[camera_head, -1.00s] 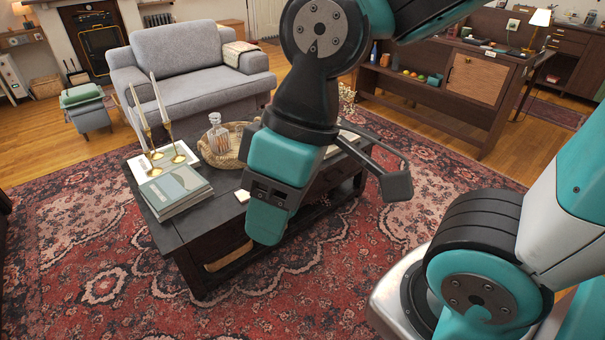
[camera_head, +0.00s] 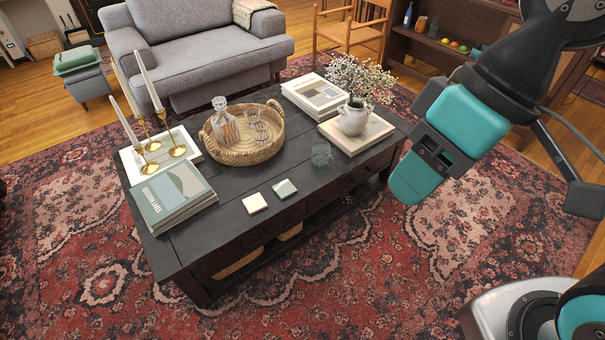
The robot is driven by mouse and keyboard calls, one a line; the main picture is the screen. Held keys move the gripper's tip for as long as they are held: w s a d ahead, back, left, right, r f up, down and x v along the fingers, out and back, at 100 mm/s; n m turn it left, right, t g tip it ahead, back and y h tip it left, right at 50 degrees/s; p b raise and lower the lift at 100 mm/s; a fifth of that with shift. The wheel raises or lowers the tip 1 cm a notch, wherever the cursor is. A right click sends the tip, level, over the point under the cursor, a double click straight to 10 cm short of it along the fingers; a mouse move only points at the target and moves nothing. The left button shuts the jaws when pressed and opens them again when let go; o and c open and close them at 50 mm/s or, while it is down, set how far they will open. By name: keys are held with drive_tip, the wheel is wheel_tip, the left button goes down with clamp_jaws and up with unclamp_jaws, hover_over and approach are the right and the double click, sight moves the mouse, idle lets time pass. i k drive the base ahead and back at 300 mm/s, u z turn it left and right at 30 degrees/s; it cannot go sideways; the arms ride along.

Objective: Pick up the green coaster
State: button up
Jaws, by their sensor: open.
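The green coaster (camera_head: 285,188) is a small pale grey-green square. It lies flat on the dark coffee table (camera_head: 222,210), near the table's front edge. A cream coaster (camera_head: 255,203) lies just left of it, close beside it. My gripper (camera_head: 500,191) is open and empty at the right of the view. It is well to the right of the green coaster and not touching it. The coaster is fully in view.
A wicker tray (camera_head: 240,157) with a decanter and glasses stands behind the coasters. A clear glass (camera_head: 321,153) stands behind and right of the green coaster. Books (camera_head: 172,196) and brass candlesticks are at left; more books and a flower vase (camera_head: 352,118) are at right.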

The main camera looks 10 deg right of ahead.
sight(285, 189)
drive_tip(key=u, duration=0.35)
drive_tip(key=i, duration=0.9)
drive_tip(key=u, duration=0.6)
